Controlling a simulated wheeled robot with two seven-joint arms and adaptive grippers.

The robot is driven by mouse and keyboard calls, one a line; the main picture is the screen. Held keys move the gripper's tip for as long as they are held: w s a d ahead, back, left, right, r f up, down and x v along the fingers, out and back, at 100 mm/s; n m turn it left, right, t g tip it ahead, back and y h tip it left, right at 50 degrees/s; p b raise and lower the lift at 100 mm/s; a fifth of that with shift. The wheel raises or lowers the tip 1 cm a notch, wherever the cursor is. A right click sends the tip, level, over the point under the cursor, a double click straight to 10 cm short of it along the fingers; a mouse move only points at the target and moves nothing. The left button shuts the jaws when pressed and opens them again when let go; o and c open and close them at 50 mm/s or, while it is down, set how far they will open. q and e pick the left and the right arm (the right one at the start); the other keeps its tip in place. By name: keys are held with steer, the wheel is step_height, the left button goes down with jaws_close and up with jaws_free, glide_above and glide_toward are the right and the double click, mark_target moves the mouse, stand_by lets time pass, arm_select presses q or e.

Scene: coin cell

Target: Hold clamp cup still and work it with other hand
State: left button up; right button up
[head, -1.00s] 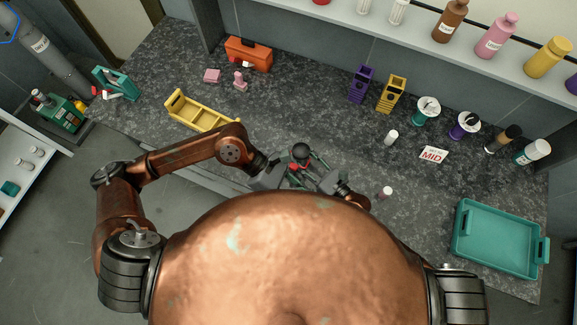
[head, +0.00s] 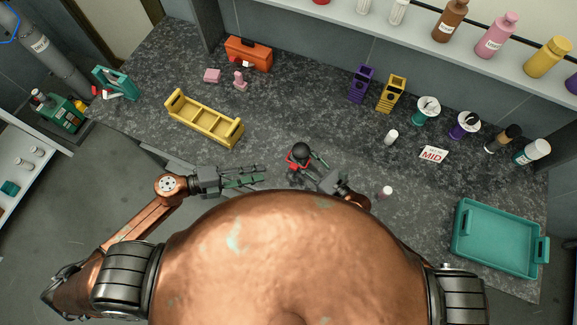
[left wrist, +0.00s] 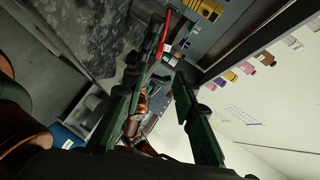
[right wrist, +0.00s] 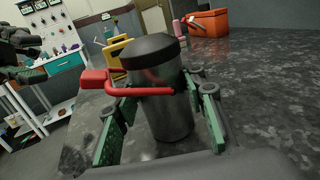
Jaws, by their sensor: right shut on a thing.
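The clamp cup (head: 300,152), with a black domed lid and a red clamp handle, stands upright on the dark counter in the head view. In the right wrist view the cup (right wrist: 165,105) shows a grey, see-through body, with the red bar across its front below the lid. My right gripper (head: 322,172) is shut on the cup, with its green-padded fingers on both sides of the body. My left gripper (head: 258,177) is to the left of the cup, apart from it and empty. Its fingers (left wrist: 165,85) are spread in the left wrist view.
A yellow rack (head: 205,127) lies left of the cup. An orange box (head: 248,54) and pink pieces (head: 212,76) stand behind. Purple (head: 361,84) and yellow (head: 391,94) holders are at the back; a teal tray (head: 543,251) is far right. A small vial (head: 386,192) stands near my right gripper.

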arm_select(q)
steer(key=x, duration=1.1)
steer(key=shift+w+d+f, duration=0.2)
steer(key=shift+w+f, duration=0.05)
steer(key=shift+f, duration=0.1)
steer(key=shift+c, duration=0.7)
jaws_close()
